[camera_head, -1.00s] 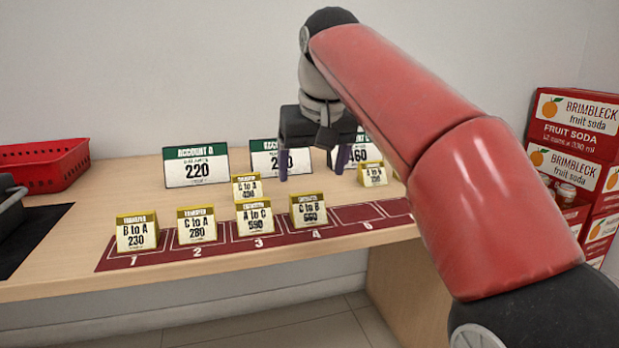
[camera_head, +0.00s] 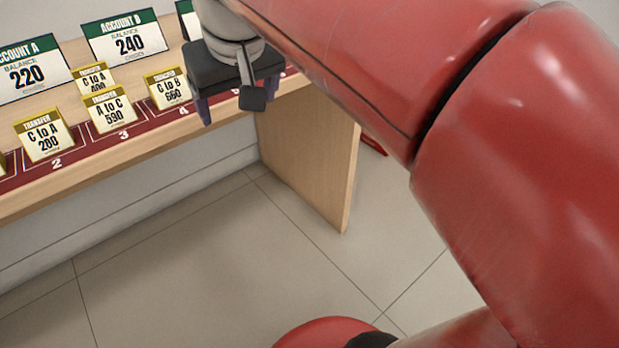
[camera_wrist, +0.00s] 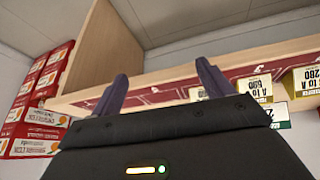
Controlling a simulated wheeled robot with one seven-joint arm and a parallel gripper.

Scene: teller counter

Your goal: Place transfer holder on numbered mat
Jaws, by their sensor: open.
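The dark red numbered mat (camera_head: 146,124) runs along the counter's front edge. Yellow-topped transfer holders stand on it: C to A 280 (camera_head: 43,139) at 2, A to C 590 (camera_head: 110,112) at 3 and C to B 660 (camera_head: 166,91) at 4. Another C to A holder (camera_head: 93,80) stands behind the mat. My gripper (camera_head: 238,102) is open and empty, right of the C to B holder in the head view. It hides part of the mat's right end. In the wrist view, the open fingers (camera_wrist: 162,72) show before the mat (camera_wrist: 150,95), with the A to C holder (camera_wrist: 256,90) at right.
Account signs A (camera_head: 28,72) and D (camera_head: 125,38) stand at the back of the counter. The counter's side panel (camera_head: 312,150) drops to a clear tiled floor (camera_head: 200,270).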

